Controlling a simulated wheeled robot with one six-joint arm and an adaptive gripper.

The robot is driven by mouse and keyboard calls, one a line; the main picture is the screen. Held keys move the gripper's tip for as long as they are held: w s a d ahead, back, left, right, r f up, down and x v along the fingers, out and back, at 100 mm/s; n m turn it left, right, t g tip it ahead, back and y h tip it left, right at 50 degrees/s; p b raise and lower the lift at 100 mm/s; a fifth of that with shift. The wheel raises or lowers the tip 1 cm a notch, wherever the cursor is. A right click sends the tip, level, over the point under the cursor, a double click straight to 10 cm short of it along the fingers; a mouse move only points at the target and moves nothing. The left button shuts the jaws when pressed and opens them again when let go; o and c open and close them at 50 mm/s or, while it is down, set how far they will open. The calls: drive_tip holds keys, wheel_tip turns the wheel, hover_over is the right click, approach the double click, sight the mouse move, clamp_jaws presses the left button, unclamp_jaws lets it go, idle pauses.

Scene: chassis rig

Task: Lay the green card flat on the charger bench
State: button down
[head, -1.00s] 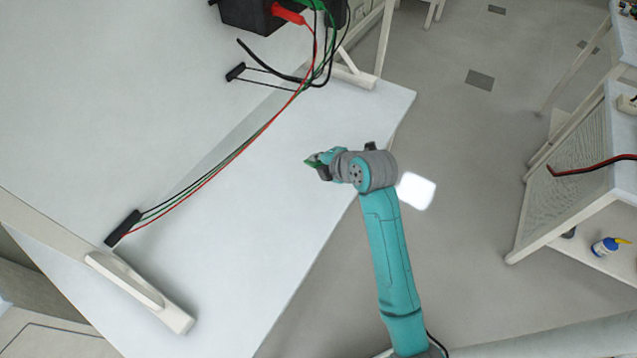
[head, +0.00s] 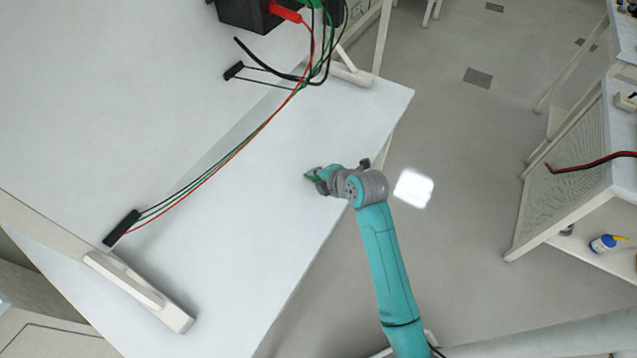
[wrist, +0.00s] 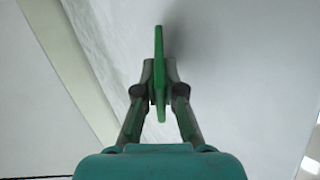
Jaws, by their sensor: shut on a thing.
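The green card (wrist: 159,60) is held on edge between the two fingertips of my gripper (wrist: 159,82) in the wrist view. It shows as a thin green strip there, pointing away from the camera. In the head view my gripper (head: 317,176) is over the right part of the white bench (head: 255,215), and a small green bit of the card (head: 309,174) shows at its tip. The fingers are shut on the card. I cannot tell whether the card touches the bench top.
Black, green and red leads (head: 230,160) run across the bench to a black connector (head: 121,228). A black unit (head: 245,15) stands at the back. A white bar (head: 138,290) lies at the lower left. The bench top around my gripper is clear.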

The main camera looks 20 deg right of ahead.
drive_tip(key=c, duration=1.5)
unclamp_jaws()
drive_tip(key=shift+o, duration=0.2)
drive_tip(key=shift+r, duration=0.1)
drive_tip(key=shift+v, duration=3.95)
wheel_tip(320, 180, up, 8)
drive_tip(key=s, duration=0.2)
drive_tip(key=shift+d, duration=0.25)
drive_tip(key=shift+s, duration=0.15)
